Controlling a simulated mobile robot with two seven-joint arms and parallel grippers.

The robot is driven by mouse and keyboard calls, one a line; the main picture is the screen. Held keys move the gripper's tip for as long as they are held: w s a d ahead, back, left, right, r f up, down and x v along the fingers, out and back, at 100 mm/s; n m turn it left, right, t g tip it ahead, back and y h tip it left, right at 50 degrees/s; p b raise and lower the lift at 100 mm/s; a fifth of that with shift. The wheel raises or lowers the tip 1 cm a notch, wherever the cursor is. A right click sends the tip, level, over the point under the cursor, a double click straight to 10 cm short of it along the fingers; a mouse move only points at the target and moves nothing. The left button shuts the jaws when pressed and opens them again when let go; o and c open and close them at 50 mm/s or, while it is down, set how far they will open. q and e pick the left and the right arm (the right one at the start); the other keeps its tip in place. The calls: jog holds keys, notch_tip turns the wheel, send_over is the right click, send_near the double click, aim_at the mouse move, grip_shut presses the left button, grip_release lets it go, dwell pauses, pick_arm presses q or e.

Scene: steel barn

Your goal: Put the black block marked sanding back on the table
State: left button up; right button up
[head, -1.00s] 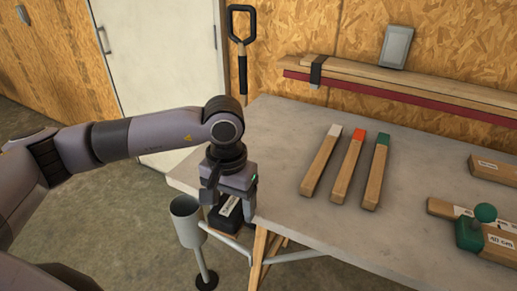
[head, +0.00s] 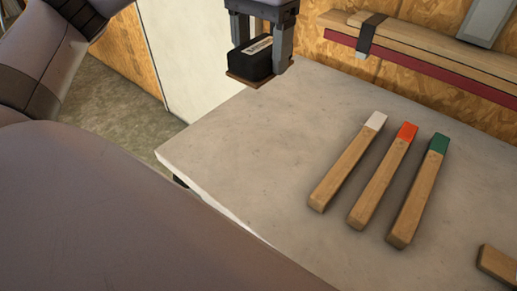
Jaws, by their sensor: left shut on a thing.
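My left gripper (head: 262,42) points down at the top of the head view, shut on the black block (head: 250,62). The block has a white label, too small to read here, and a brown layer along its underside. It is held in front of the far left part of the grey table (head: 240,140); it looks raised above the top, though the gap is hard to judge. My right gripper is not in view.
Three wooden sticks with white (head: 348,160), orange (head: 384,175) and green (head: 420,190) ends lie on the table. A wooden piece (head: 497,266) is at the lower right. Boards (head: 430,50) lie along the back wall. The table's left part is bare.

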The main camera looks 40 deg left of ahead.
pick_arm(q)
jog(key=shift+s+a+r, duration=0.15)
jog(key=shift+s+r, duration=0.1)
jog(key=shift+r, duration=0.2)
jog(key=shift+s+f+b, duration=0.1)
jog(key=shift+f+b, duration=0.2)
jog(key=b, duration=0.3)
send_over(258, 149)
notch_tip(258, 149, down, 14)
jog(key=shift+a+r, duration=0.1)
jog(key=shift+r, duration=0.1)
jog(key=shift+f, duration=2.65)
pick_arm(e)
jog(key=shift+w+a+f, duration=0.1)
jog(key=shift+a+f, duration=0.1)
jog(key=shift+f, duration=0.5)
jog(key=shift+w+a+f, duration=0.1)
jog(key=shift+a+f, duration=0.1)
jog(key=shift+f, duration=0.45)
pick_arm(q)
jog(key=shift+b, duration=0.3)
jog(key=shift+f, duration=0.2)
jog(key=o, duration=1)
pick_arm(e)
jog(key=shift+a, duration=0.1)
